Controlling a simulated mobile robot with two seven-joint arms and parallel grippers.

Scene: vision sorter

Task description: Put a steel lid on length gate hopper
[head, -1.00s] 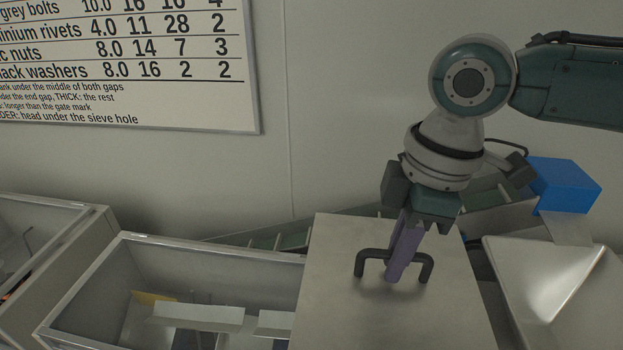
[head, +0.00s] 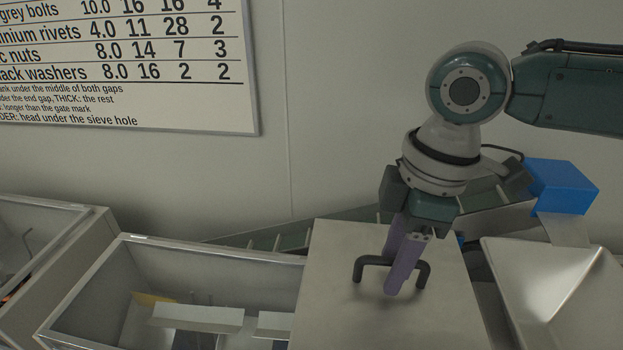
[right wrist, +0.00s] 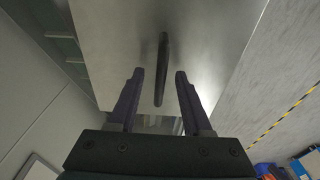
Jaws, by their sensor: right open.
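The steel lid (head: 340,300) is a flat grey plate with a black bar handle (head: 362,262). It lies roughly level in the lower middle of the head view, to the right of a glass-walled bin. My right gripper (head: 402,285) is at the handle with its purple fingers apart, one on each side of the bar. In the right wrist view, the handle (right wrist: 161,70) stands between the open fingertips (right wrist: 160,75) with a gap on both sides. What lies under the lid is hidden, so I cannot tell which hopper it covers. My left gripper is not in view.
An open metal hopper (head: 545,285) with sloped walls is just right of the lid, with a blue block (head: 562,187) behind it. A clear-walled bin (head: 215,262) stands left. A green conveyor (head: 285,237) runs behind the lid, before the wall chart (head: 130,95).

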